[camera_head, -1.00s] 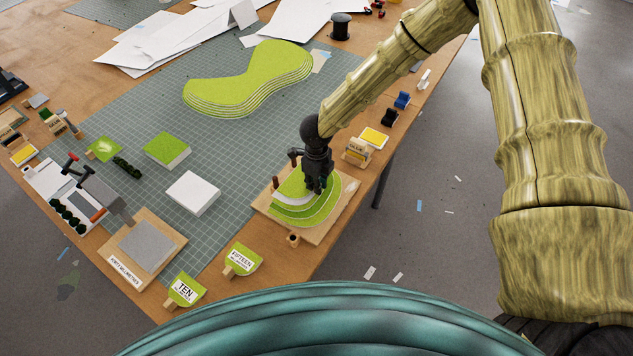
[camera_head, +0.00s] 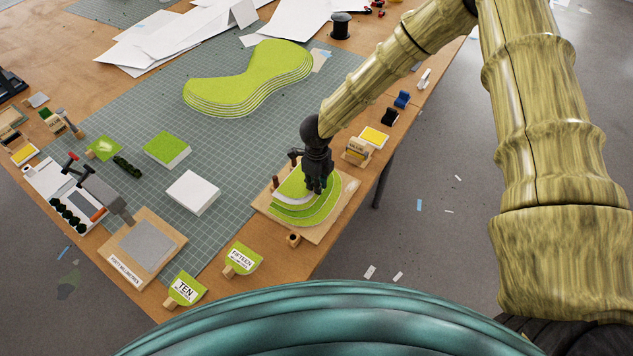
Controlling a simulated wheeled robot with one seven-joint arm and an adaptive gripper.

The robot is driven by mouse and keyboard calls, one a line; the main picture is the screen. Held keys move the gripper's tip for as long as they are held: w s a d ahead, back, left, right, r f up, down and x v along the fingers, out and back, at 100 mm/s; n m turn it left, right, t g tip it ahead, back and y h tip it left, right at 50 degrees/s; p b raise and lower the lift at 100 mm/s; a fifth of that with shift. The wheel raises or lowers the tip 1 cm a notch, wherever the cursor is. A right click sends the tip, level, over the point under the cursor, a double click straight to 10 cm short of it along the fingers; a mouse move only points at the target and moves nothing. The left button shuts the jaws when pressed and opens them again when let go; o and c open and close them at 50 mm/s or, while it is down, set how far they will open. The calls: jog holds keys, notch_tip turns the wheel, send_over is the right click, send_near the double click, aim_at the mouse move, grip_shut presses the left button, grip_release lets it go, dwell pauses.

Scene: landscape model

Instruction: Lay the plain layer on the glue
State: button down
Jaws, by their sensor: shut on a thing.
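A stepped stack of green layers (camera_head: 312,217) sits on a wooden board (camera_head: 262,207) at the right edge of the cutting mat. My gripper (camera_head: 316,190) points down at the top of this stack. It is shut on a green layer (camera_head: 290,187), whose pale edge shows on the left side. My fingers hide part of this layer. I cannot tell whether it touches the layer below, and I cannot make out glue under it.
A white block (camera_head: 193,193) and a green-topped block (camera_head: 167,149) lie on the cutting mat (camera_head: 225,147). Signs FIFTEEN (camera_head: 242,259) and TEN (camera_head: 186,290) stand in front.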

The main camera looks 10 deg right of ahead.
jog(key=shift+f, duration=0.1)
dwell(0.7)
jog(key=c, duration=1.3)
grip_release()
jog(key=shift+c, duration=0.2)
jog(key=shift+r, duration=0.2)
jog(key=shift+r+p, duration=2.55)
jog(key=shift+r, duration=0.8)
